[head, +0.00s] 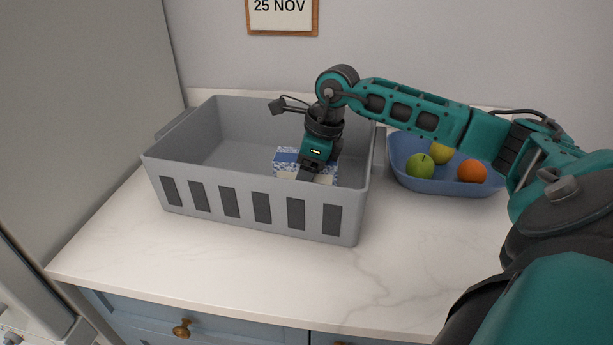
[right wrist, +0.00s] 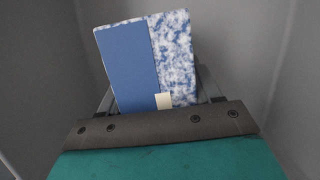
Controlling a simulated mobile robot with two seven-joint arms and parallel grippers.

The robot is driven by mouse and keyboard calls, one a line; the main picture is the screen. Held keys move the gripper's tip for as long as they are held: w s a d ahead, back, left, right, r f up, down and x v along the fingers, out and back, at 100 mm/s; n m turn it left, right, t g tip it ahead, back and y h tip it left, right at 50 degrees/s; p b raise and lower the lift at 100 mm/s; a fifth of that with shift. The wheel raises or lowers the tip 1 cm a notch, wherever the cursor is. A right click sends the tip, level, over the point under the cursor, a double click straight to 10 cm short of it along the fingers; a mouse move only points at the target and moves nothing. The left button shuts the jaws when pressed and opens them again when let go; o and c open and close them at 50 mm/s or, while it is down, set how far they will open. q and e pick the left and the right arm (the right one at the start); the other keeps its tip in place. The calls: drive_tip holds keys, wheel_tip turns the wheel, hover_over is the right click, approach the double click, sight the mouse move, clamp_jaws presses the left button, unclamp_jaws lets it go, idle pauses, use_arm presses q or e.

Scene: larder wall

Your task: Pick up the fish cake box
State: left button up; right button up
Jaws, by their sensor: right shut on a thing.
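The fish cake box (head: 286,157) is blue with a mottled blue-and-white pattern and a pale part. It is inside the grey crate (head: 255,207), towards its right end, with its lower part hidden by the crate's front wall. My right gripper (head: 306,175) reaches down into the crate from above and is shut on the box. In the right wrist view the box (right wrist: 130,68) stands out beyond the gripper (right wrist: 158,104), whose fingers are mostly hidden by the palm and the box. My left gripper is not in view.
A blue bowl (head: 409,178) with a green apple (head: 420,166), an orange (head: 472,171) and a yellow fruit (head: 441,153) stands right of the crate. The crate walls surround my right gripper. The marble counter (head: 200,258) is clear in front.

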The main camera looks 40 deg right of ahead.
drive_tip(key=c, duration=0.5)
drive_tip(key=shift+r, duration=0.1)
drive_tip(key=shift+c, duration=0.2)
